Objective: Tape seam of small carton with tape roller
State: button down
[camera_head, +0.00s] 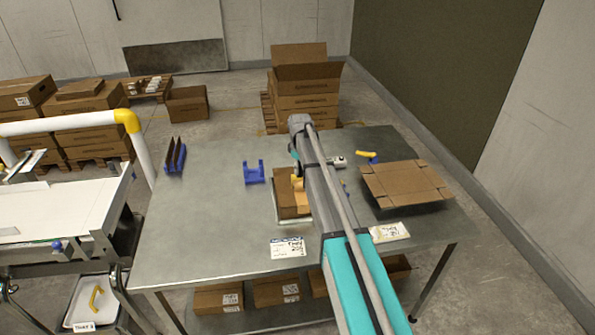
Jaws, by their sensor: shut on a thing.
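The small carton (283,203) sits on a pale plate or mat in the middle of the steel table, partly hidden by my arm. My gripper (298,172) is above the carton's far part, and only a dark bit of it shows beside my arm. It is shut on a yellow-orange thing (298,188), which looks like the tape roller, over the carton's top. My arm hides the fingertips and the carton's right side. I cannot tell whether the roller touches the seam. An empty blue cradle (254,172) stands left of the carton.
The steel table (205,225) is clear at front left. A blue rack with dark panels (175,156) stands at the left. A flattened carton (405,184), a yellow-and-blue tool (368,156) and a label pad (389,232) lie at the right. A label card (287,247) lies near the front edge.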

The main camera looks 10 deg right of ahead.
jog(key=shift+w, duration=0.2)
dwell(0.3)
jog(key=shift+w, duration=1.55)
jog(key=shift+w, duration=3.3)
jog(key=shift+w, duration=1.45)
